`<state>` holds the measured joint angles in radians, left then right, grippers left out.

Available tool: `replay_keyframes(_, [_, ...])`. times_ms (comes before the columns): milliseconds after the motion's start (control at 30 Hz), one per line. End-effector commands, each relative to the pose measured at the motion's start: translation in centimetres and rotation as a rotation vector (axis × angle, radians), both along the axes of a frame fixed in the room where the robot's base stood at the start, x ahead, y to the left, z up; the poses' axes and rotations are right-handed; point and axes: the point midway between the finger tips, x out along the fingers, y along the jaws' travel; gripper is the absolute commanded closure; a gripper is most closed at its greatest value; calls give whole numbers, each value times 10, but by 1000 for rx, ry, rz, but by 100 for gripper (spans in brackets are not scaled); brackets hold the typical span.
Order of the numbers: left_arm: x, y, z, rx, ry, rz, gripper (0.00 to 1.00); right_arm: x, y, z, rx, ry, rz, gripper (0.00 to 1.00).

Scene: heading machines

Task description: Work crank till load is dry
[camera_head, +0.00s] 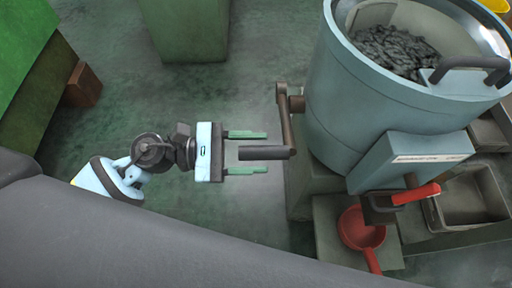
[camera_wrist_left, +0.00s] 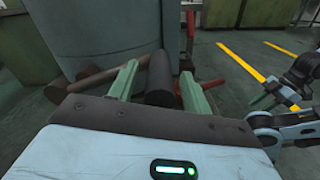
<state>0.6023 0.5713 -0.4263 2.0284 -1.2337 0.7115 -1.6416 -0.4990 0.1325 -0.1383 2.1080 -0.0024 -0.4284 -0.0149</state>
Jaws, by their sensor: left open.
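A pale blue drum (camera_head: 340,110) stands at the right in the head view, with dark lumpy load (camera_head: 395,50) inside its open top. A brown crank arm (camera_head: 287,125) on its left side ends in a dark cylindrical handle (camera_head: 258,153) pointing left. My left gripper (camera_head: 267,152) is open, its green fingers on either side of the handle with gaps visible. In the left wrist view, the handle (camera_wrist_left: 160,78) lies between the fingers of my left gripper (camera_wrist_left: 160,82). My right gripper (camera_wrist_left: 268,98) shows at the right edge there; its opening is unclear.
A red-handled lever (camera_head: 415,194) sits on the drum's front, above a red pan (camera_head: 360,230). A metal tray (camera_head: 470,200) is at the right. A green block (camera_head: 190,30) stands behind. The floor left of the drum is clear around my left arm.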

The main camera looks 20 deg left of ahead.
Motion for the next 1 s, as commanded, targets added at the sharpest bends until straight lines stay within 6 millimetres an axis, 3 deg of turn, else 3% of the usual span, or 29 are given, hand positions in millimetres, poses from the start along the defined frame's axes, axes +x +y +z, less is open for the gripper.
replay_keyframes(400, [2, -8, 0, 1, 0, 0, 53, -5, 1, 1, 3, 9, -1, 64])
replay_keyframes(767, [2, -8, 0, 1, -1, 0, 100, -4, 1, 1, 2, 6, 0, 64])
replay_keyframes(1000, [3, -7, 1, 0, 3, 1, 100, 1, 1, 3, 1, -3, -1, 64])
